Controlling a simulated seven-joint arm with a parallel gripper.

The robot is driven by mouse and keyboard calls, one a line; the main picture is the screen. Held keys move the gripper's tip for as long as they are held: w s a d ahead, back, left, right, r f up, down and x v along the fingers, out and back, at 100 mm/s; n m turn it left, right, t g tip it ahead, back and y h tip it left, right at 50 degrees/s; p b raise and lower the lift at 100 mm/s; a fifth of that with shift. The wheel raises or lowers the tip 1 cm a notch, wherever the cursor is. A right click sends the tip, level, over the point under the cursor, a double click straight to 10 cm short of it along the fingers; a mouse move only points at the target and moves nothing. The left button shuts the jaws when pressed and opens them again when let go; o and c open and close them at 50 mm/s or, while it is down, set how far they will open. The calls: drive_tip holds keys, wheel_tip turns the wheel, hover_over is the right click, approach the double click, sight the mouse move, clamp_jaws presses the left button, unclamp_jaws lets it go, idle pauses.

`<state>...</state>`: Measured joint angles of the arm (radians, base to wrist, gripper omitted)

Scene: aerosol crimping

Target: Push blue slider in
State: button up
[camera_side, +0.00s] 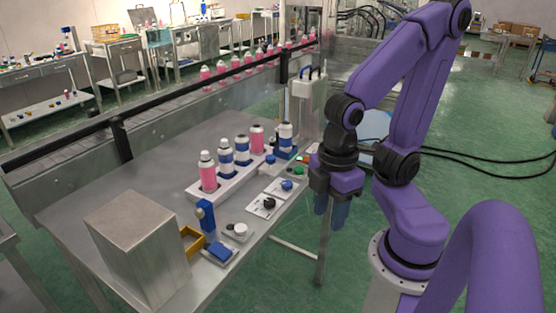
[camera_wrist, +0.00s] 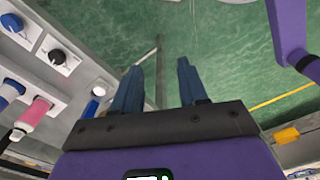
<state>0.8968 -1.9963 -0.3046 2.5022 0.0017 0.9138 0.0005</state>
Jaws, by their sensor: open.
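Several blue controls sit along the table's right side, and I cannot tell for certain which one is the slider. In the side view they are a flat blue block (camera_side: 220,251) on a plate at the near corner, an upright blue handle (camera_side: 205,215) and a round blue knob (camera_side: 287,185). A small blue piece (camera_side: 270,159) is beside the bottle rack. My gripper (camera_side: 331,208) hangs past the table's right edge, above the floor, apart from all of them. In the wrist view my gripper (camera_wrist: 159,66) is open and empty. Blue controls show at the left there.
A white rack (camera_side: 225,182) holds several pink and blue-white bottles. A metal box (camera_side: 138,248) and a yellow bracket (camera_side: 192,241) stand near the front. Floor under my gripper is clear.

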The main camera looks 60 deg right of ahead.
drive_tip(key=shift+o, duration=0.3)
drive_tip(key=shift+o, duration=1.2)
drive_tip(key=w+r+m, duration=0.3)
drive_tip(key=w+m, duration=0.1)
drive_tip(key=w, duration=0.6)
wheel_tip(320, 180, up, 4)
drive_tip(key=m, duration=1.1)
hover_over(270, 157)
wheel_tip(270, 157, down, 17)
drive_tip(key=shift+d+r, duration=0.1)
drive_tip(key=shift+r, duration=0.05)
